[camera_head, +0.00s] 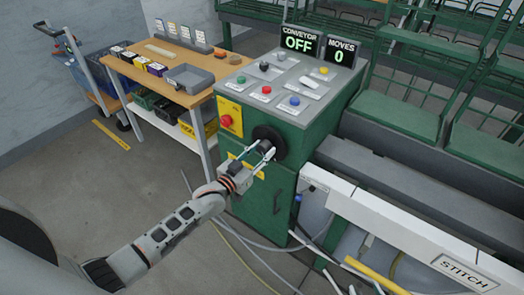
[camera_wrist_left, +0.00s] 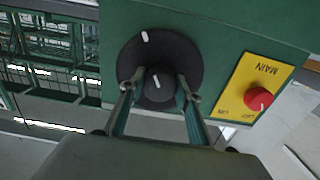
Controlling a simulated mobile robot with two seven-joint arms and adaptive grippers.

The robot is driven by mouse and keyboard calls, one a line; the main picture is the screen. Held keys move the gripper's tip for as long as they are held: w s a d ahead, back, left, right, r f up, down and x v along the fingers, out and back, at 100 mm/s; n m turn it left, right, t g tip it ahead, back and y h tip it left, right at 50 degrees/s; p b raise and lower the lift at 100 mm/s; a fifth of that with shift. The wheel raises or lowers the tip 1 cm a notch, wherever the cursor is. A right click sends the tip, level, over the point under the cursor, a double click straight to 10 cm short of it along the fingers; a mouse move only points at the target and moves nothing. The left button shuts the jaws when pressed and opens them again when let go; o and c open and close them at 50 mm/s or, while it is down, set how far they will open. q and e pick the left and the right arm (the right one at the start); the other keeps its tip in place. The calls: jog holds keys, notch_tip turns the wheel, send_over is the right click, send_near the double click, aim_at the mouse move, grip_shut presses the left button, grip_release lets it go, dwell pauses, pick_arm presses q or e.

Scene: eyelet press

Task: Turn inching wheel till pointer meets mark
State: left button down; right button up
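The black round inching wheel (camera_head: 268,135) is on the green machine's front. In the left wrist view, a wide black disc (camera_wrist_left: 190,55) carries a white mark (camera_wrist_left: 145,36) near its upper edge. A smaller black knob (camera_wrist_left: 160,88) stands out at its lower middle and bears a short white pointer line (camera_wrist_left: 155,82). The pointer tilts slightly up-left, roughly toward the mark. My left gripper (camera_head: 265,152) is at the wheel; in the wrist view its fingers (camera_wrist_left: 161,85) lie on both sides of the knob, seemingly against it. My right gripper is not in view.
A yellow plate with a red MAIN button (camera_head: 226,121) is beside the wheel. The sloped panel has several buttons; signs read CONVEYOR OFF (camera_head: 299,41) and MOVES 0 (camera_head: 341,53). A wooden bench (camera_head: 150,77) stands left, the STITCH rail (camera_head: 400,225) right. Cables lie below.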

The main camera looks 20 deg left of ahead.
pick_arm(q)
jog(key=shift+m, duration=0.4)
